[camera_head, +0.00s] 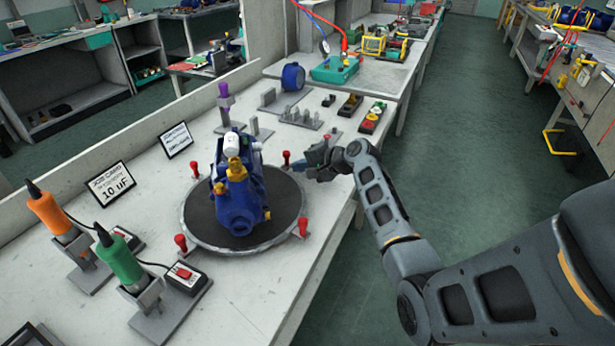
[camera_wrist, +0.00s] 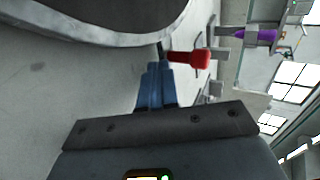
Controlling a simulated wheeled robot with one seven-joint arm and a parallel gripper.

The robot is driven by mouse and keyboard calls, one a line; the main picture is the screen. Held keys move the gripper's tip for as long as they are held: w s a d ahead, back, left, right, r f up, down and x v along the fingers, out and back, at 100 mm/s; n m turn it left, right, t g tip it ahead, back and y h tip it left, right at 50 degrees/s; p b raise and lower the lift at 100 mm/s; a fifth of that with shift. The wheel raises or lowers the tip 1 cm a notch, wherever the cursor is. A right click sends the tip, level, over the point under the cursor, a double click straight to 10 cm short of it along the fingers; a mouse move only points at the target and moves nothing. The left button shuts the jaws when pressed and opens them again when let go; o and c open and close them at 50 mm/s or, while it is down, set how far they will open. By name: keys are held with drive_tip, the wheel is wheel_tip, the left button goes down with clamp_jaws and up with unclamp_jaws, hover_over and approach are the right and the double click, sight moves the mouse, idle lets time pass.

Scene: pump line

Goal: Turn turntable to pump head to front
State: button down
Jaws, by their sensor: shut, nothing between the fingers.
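The turntable (camera_head: 287,198), a round dark plate with a grey rim, lies on the workbench in the head view. Its rim also shows at the top left of the wrist view (camera_wrist: 110,34). The blue pump (camera_head: 240,203) stands upright on it, with yellow fittings and a white cylinder on top. Red-knobbed handles stand around the rim: one at the near right (camera_head: 302,225), one at the near left (camera_head: 181,242), one at the far left (camera_head: 194,169). My gripper (camera_head: 300,166) is shut and empty at the right rim, close beside another red handle (camera_wrist: 190,58). I cannot tell whether they touch.
An orange screwdriver (camera_head: 48,208) and a green one (camera_head: 118,258) stand in holders at the near left. Two signs (camera_head: 110,184) stand behind the turntable. Grey fixtures (camera_head: 301,117) and button boxes (camera_head: 372,117) are beyond it. The green floor aisle (camera_head: 460,150) is clear.

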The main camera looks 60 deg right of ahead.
sight(276, 164)
drive_tip(key=w+n+y+b, duration=0.1)
drive_tip(key=w+b, duration=0.1)
drive_tip(key=w+d+n+y+b, duration=0.1)
drive_tip(key=w, duration=0.1)
drive_tip(key=shift+w+f+n+y+b, duration=0.1)
drive_tip(key=shift+f+n+y+b, duration=0.1)
drive_tip(key=shift+n+y+b, duration=0.15)
drive_tip(key=w+n+y+b, duration=0.1)
drive_tip(key=w+b, duration=0.1)
drive_tip(key=w+n+y+b, duration=0.1)
drive_tip(key=w+y+b, duration=0.1)
drive_tip(key=b, duration=0.1)
drive_tip(key=shift+w+n+g, duration=0.35)
drive_tip(key=shift+w+g, duration=0.05)
drive_tip(key=w+n+y+b, duration=0.1)
drive_tip(key=w+a+n+g+b, duration=0.1)
drive_tip(key=w+b, duration=0.1)
drive_tip(key=shift+w+r+y, duration=0.1)
drive_tip(key=shift+y, duration=0.25)
drive_tip(key=shift+w+a+b, duration=0.3)
drive_tip(key=shift+w+a, duration=0.05)
drive_tip(key=shift+w, duration=0.45)
drive_tip(key=shift+w+a+b, duration=0.3)
drive_tip(key=shift+w+a, duration=0.1)
drive_tip(key=shift+w, duration=0.35)
drive_tip(key=shift+w+a+b, duration=0.3)
drive_tip(key=shift+w+a, duration=0.05)
drive_tip(key=shift+w, duration=0.45)
drive_tip(key=shift+r, duration=0.1)
